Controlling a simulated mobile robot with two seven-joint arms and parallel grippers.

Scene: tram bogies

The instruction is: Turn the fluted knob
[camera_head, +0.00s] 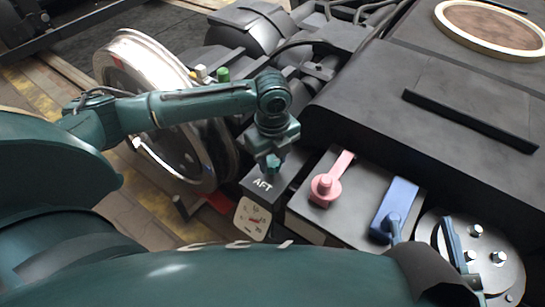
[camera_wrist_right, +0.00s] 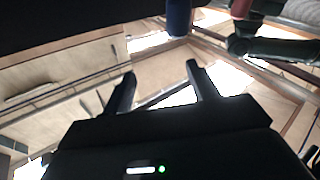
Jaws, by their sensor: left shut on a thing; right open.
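My left gripper (camera_head: 267,157) points down onto the top of a dark box marked AFT (camera_head: 258,192) in the head view. It is shut on what looks like the fluted knob, a small teal piece (camera_head: 270,169) on that box, mostly hidden by the fingers. Flutes cannot be made out. A pale plate with small marks (camera_head: 252,219) is on the box's front face. My right gripper (camera_wrist_right: 160,86) is open in the right wrist view, with nothing between its fingers. I cannot make out its fingers in the head view.
Right of the box are a pink lever (camera_head: 326,187), a blue handle (camera_head: 394,212) and a round bolted cover (camera_head: 480,250). A large wheel (camera_head: 125,70) stands behind my left arm. A dark housing (camera_head: 410,95) rises behind the levers. A blue part (camera_wrist_right: 180,15) hangs beyond my right fingers.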

